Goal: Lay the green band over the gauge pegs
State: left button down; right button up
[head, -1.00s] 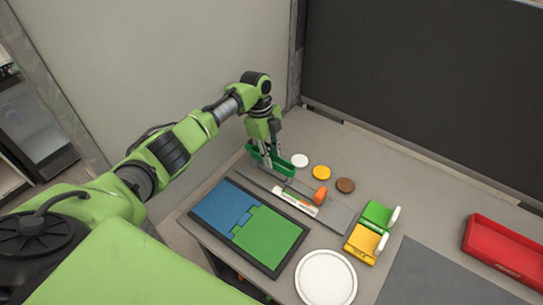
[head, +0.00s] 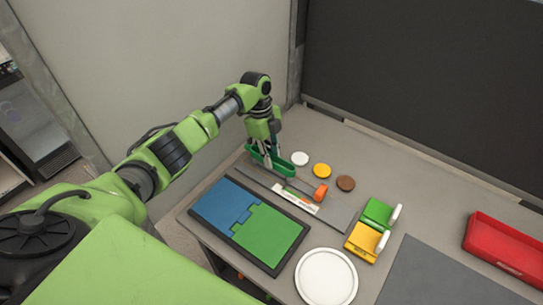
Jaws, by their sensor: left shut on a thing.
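My left gripper (head: 271,148) is shut on the green band (head: 284,162), which shows as a stretched green loop around its fingers. It holds the band at or just above the far left end of a dark grey strip (head: 338,216). A white gauge piece (head: 297,200) with small coloured marks lies on that strip, with an orange piece (head: 320,191) at its right end. The pegs are too small to make out singly. Whether the band touches anything below cannot be told. My right gripper is not in view.
White (head: 300,159), yellow (head: 322,171) and brown (head: 345,183) discs lie behind the strip. A blue and green puzzle board (head: 268,238), a white plate (head: 326,277), green (head: 376,214) and yellow (head: 362,241) blocks, and a red tray (head: 505,248) occupy the table. The back right is clear.

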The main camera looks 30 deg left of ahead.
pick_arm(q)
jog(key=shift+a+b+x, duration=0.2)
jog(key=shift+b+x, duration=0.55)
jog(key=shift+x, duration=0.3)
jog(key=shift+a+b+x, duration=0.25)
jog(key=shift+b+x, duration=0.5)
jog(key=shift+x, duration=0.25)
jog(key=c, duration=1.7)
grip_release()
jog(key=p+v, duration=0.4)
jog(key=v, duration=0.1)
